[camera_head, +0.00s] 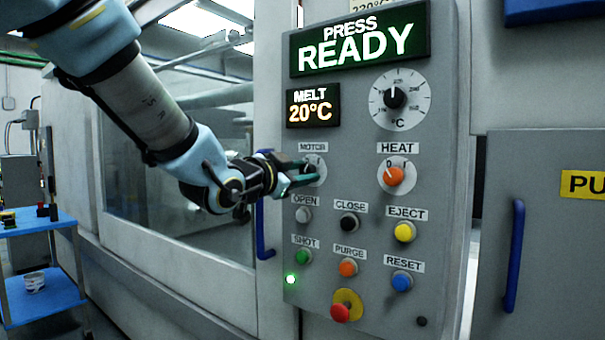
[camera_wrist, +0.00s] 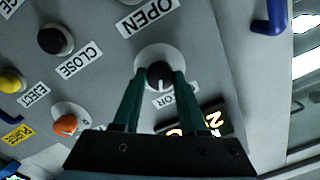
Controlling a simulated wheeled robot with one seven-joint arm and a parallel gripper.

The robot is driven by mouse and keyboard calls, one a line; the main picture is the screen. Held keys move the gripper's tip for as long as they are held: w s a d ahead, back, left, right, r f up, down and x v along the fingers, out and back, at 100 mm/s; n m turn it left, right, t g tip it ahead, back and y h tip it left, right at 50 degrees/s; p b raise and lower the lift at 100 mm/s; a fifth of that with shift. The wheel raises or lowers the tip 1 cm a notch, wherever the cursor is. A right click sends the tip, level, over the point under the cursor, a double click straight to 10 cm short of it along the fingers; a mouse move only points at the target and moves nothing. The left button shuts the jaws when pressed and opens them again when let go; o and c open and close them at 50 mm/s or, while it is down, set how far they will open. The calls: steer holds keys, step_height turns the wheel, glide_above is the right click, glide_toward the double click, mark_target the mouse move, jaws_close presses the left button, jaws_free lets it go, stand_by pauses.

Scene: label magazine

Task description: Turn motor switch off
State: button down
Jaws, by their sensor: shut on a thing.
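The motor switch is a dark rotary knob on a pale round dial, under the MOTOR label on the grey control panel (camera_head: 345,220). In the wrist view the knob (camera_wrist: 159,74) sits between the two green fingertips of my gripper (camera_wrist: 158,85). A white line on the knob points toward the gripper's palm. My gripper (camera_head: 303,178) reaches in from the left in the head view and is shut on the knob. In the head view the fingers hide part of the dial, so its setting is hard to read there.
The orange heat knob (camera_head: 394,176) is to the right. Several push buttons lie below, among them a white one (camera_head: 304,214) and a black one (camera_head: 349,221). A READY display (camera_head: 358,47) and a 20°C melt display (camera_head: 312,106) are above. A blue handle (camera_head: 263,231) stands left of the panel.

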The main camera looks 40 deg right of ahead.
steer(key=n+p, duration=0.1)
steer(key=n, duration=0.5)
steer(key=shift+r, duration=0.1)
steer(key=n+p, duration=0.2)
steer(key=n, duration=0.4)
steer(key=shift+w, duration=0.1)
steer(key=shift+g, duration=0.3)
steer(key=shift+c, duration=2.2)
jaws_free()
steer(key=shift+a, duration=0.1)
steer(key=b+v, duration=0.1)
steer(key=v, duration=0.9)
steer(key=shift+a+b, duration=0.3)
steer(key=shift+b, duration=0.1)
